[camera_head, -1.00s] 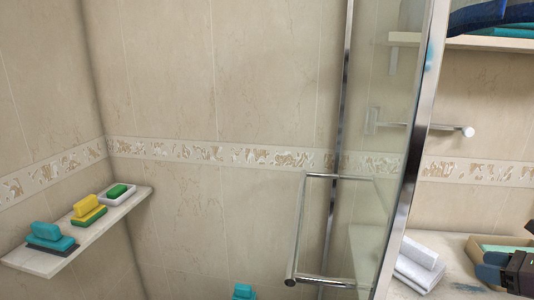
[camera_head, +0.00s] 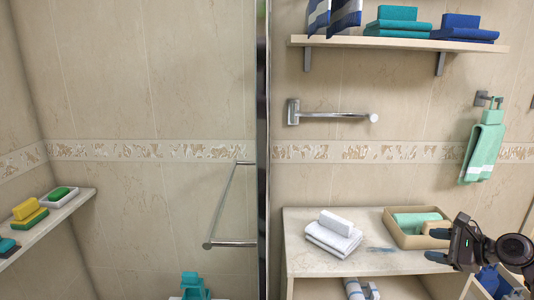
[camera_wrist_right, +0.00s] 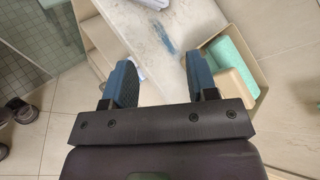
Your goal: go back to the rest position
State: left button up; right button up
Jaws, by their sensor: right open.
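My right gripper (camera_head: 440,245) is at the lower right of the head view, in front of the vanity top (camera_head: 300,225). Its two blue-padded fingers are apart with nothing between them; they also show in the right wrist view (camera_wrist_right: 163,82). Past the fingers lies the pale counter with a blue-grey smear (camera_wrist_right: 166,38). A tan tray (camera_head: 395,238) with a green rolled towel (camera_head: 415,220) is just behind the gripper, and a tan block in it is partly hidden by the gripper. My left gripper is not seen.
White folded towels (camera_head: 335,235) lie on the counter. A glass door edge (camera_head: 263,120) with a handle (camera_head: 230,243) stands left of it. Above are a metal bar (camera_head: 335,117) and a towel shelf (camera_head: 400,42). A green towel (camera_head: 483,150) hangs at right.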

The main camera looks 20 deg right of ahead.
jog(key=s+a+f+n+h, duration=0.2)
jog(key=a+f+n, duration=0.1)
jog(key=f+n, duration=0.55)
jog(key=s+a+f+n+h, duration=0.25)
jog(key=f+n, duration=0.25)
jog(key=n, duration=0.6)
jog(key=s+a+f+n, duration=0.2)
jog(key=s+a+f, duration=0.2)
jog(key=a, duration=0.4)
jog(key=s+a+f+n, duration=0.2)
jog(key=s+a+f, duration=0.2)
jog(key=a, duration=0.3)
jog(key=s+a+f+n+g, duration=0.1)
jog(key=s+a+f, duration=0.3)
jog(key=a, duration=0.4)
jog(key=shift+s+a+n, duration=0.3)
jog(key=shift+s+n, duration=0.15)
jog(key=shift+s, duration=0.1)
